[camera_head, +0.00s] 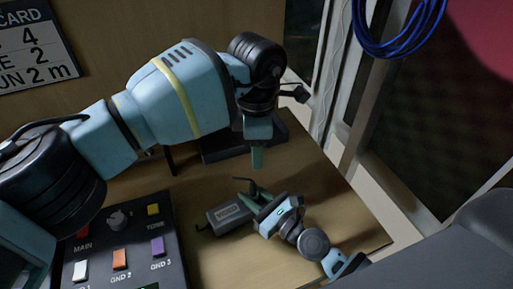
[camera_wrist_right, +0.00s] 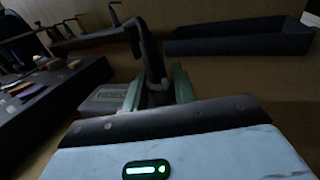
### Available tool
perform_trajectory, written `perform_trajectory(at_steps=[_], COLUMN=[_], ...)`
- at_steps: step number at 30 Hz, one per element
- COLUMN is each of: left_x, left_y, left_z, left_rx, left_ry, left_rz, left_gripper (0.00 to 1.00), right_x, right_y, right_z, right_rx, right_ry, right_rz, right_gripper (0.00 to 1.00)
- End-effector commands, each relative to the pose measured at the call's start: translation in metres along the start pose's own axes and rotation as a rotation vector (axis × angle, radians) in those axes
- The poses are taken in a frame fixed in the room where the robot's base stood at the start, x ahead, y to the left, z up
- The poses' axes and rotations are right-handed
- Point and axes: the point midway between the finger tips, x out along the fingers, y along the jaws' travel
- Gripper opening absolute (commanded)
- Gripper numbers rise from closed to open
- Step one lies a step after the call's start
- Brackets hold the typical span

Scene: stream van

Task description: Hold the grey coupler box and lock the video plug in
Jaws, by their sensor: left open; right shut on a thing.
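The grey coupler box (camera_head: 228,214) lies on the wooden table, with a label on its top; it also shows in the right wrist view (camera_wrist_right: 103,98), left of the fingers. My right gripper (camera_head: 252,200) is beside the box's right end. Its green fingers are shut on the black video plug (camera_wrist_right: 153,62), whose dark cable bends up and over. Whether the plug's front touches the box's socket is hidden. My left gripper (camera_head: 257,157) is open and empty, pointing down above the table behind the right gripper.
A dark control panel (camera_head: 120,245) with coloured buttons and a knob stands at the left. A dark tray (camera_wrist_right: 240,38) is at the back. The table's right edge is near my right arm. Blue cable (camera_head: 398,45) hangs at upper right.

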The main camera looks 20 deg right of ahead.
Motion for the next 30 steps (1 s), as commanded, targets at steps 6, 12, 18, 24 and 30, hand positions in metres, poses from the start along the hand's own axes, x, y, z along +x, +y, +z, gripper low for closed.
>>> perform_trajectory(at_steps=[6, 12, 18, 24, 30], left_x=[0.000, 0.000, 0.000, 0.000, 0.000], left_y=[0.000, 0.000, 0.000, 0.000, 0.000], left_z=[0.000, 0.000, 0.000, 0.000, 0.000], left_rx=[0.000, 0.000, 0.000, 0.000, 0.000], left_ry=[0.000, 0.000, 0.000, 0.000, 0.000], left_rz=[0.000, 0.000, 0.000, 0.000, 0.000], left_gripper=[0.41, 0.41, 0.41, 0.41, 0.41], right_x=[0.000, 0.000, -0.002, -0.020, -0.040], right_y=[0.000, 0.000, 0.000, 0.000, 0.000], right_z=[0.000, 0.000, 0.000, -0.001, 0.000], right_rx=[0.000, 0.000, -0.001, -0.004, -0.007], right_ry=[0.000, 0.000, 0.000, 0.003, 0.002], right_rz=[0.000, 0.000, 0.000, 0.003, 0.003], right_gripper=[0.44, 0.52, 0.52, 0.52, 0.52])
